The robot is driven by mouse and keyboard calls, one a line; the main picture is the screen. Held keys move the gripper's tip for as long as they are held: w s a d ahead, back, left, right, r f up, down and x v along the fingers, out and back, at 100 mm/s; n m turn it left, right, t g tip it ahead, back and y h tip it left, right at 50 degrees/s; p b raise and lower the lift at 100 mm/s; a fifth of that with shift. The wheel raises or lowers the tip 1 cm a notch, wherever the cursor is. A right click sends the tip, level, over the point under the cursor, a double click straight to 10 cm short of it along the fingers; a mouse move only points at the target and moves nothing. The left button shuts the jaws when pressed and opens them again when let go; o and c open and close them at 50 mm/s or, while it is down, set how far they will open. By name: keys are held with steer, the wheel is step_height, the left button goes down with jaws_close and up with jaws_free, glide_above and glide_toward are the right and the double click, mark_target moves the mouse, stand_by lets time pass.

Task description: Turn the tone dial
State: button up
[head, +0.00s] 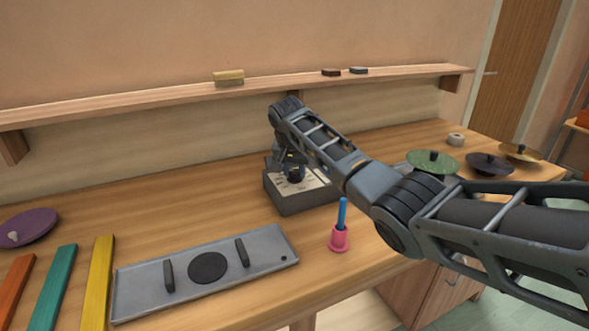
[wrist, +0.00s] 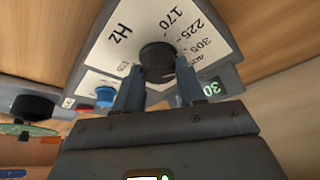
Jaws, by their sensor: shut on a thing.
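The tone dial (wrist: 157,58) is a dark round knob on a white scale plate (wrist: 110,45) marked "Hz" with numbers such as 170, 225 and 305. My gripper (wrist: 158,88) is shut on the dial, one finger on each side of it, in the wrist view. The dial sits on a grey box (head: 300,202) in the middle of the table in the head view. There my gripper (head: 293,176) reaches down onto the box top, and the arm hides part of the box. A small green display reading "30" (wrist: 211,88) shows beside the right finger.
A grey tray-like panel (head: 135,300) lies in front. A pink holder (head: 339,238) with a blue stick (head: 342,212) stands nearby. Coloured bars lie left of the panel, near a purple disc (head: 28,228). Several discs, one green (head: 432,162), stand right. A shelf (head: 130,103) runs behind.

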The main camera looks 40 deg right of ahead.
steer(key=o, duration=1)
steer(key=shift+b+v, duration=0.5)
steer(key=shift+v, duration=3.4)
